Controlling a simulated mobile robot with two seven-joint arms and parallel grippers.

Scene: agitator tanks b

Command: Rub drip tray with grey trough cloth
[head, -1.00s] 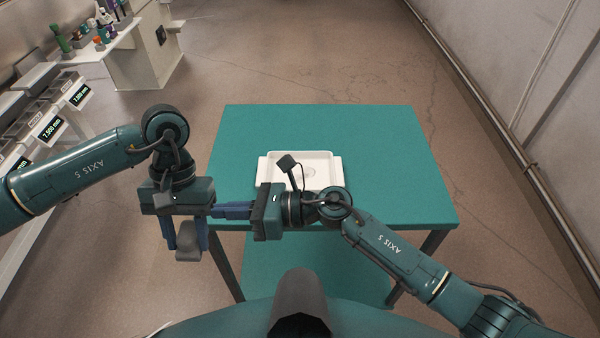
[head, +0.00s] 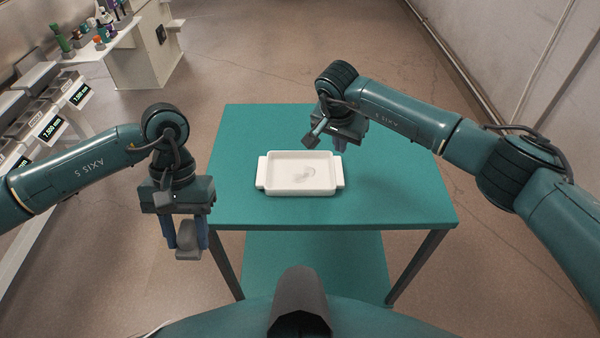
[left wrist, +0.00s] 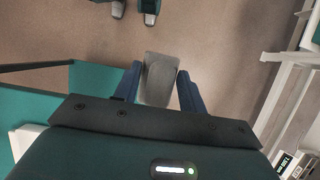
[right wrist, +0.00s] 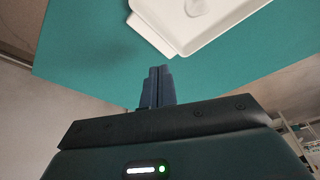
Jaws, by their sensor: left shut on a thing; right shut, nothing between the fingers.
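The white drip tray (head: 300,190) lies on the green table, with a greyish smudge (head: 305,174) on its floor. My left gripper (head: 187,240) is shut on the grey trough cloth (head: 188,246), left of the table's front edge and clear of the tray. The cloth also shows between the fingers in the left wrist view (left wrist: 158,80). My right gripper (head: 339,146) is shut and empty, just behind the tray's right end. In the right wrist view its fingers (right wrist: 157,84) are together, and part of the tray (right wrist: 205,35) shows beyond them.
The green table (head: 410,190) is bare around the tray, and has a lower shelf (head: 310,265). A wall with a pipe runs along the right.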

